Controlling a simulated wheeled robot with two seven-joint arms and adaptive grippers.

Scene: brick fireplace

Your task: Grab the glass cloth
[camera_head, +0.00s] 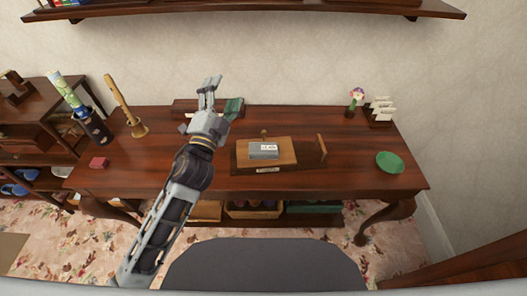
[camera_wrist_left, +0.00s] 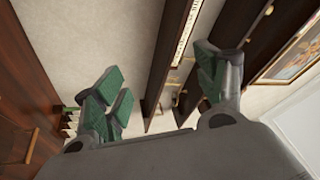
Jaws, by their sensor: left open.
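A flat grey piece (camera_head: 263,153) with a small white label lies on a wooden board (camera_head: 284,153) at the middle of the desk. It looks like the glass cloth, though the label is too small to read. My left gripper (camera_head: 209,88) is open and empty, to the left of the board and toward the back of the desk. In the left wrist view the open left gripper (camera_wrist_left: 162,70) shows its green finger pads spread apart with nothing between them. The cloth does not show there. My right gripper is not in view.
The dark wooden desk (camera_head: 340,180) has a green dish (camera_head: 390,162) at the right and a small red box (camera_head: 98,163) at the left. A wooden holder with a stick (camera_head: 137,128) stands at the back left. A shelf (camera_head: 300,7) runs above.

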